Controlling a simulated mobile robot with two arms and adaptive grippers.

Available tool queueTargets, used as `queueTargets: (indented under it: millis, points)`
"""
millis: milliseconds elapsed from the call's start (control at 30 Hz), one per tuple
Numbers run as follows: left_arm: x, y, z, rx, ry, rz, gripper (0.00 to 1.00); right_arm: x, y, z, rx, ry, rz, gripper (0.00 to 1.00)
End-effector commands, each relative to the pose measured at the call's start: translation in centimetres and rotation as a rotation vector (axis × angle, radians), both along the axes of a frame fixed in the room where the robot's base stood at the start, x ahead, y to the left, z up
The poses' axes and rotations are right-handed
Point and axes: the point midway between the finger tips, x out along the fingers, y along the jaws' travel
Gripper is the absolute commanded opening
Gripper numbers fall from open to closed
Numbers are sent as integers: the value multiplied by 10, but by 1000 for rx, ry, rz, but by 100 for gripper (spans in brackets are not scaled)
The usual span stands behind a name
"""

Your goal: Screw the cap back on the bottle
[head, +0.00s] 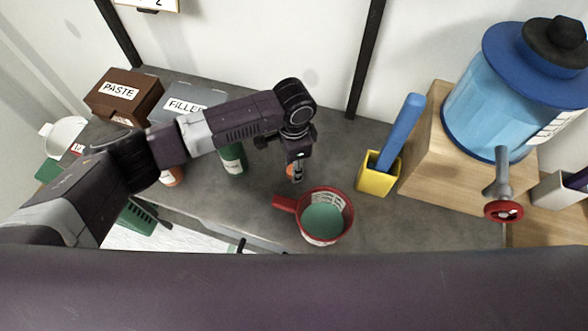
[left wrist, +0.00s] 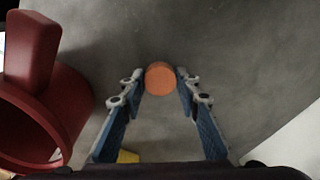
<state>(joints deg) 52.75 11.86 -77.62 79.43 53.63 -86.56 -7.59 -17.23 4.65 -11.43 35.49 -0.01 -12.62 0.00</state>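A small round orange cap (left wrist: 160,78) lies on the grey worktop, between the tips of my left gripper (left wrist: 160,84) in the left wrist view. The fingers are apart, with a narrow gap on each side of the cap. In the head view my left gripper (head: 297,172) points down behind the red pot, and the cap (head: 290,170) is mostly hidden beside it. A green bottle (head: 233,160) stands left of the gripper, its top hidden by my arm. An orange container (head: 173,177) is also partly hidden by my arm. My right gripper is not in view.
A yellow holder (head: 374,180) with a blue stick stands right, beside a wooden block and blue tank (head: 500,105). PASTE (head: 125,100) and FILLER boxes stand at back left.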

Motion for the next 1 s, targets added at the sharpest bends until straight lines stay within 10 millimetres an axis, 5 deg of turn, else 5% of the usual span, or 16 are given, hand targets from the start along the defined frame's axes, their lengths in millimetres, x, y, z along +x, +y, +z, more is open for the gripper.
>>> queueTargets:
  millis: [567,767,1000]
  points:
    - [0,0,10,-2,-2,0,20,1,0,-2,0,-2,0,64]
    - [1,-1,43,-3,-3,-1,20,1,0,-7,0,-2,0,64]
    - [2,-1,113,-3,-6,-1,20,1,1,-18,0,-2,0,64]
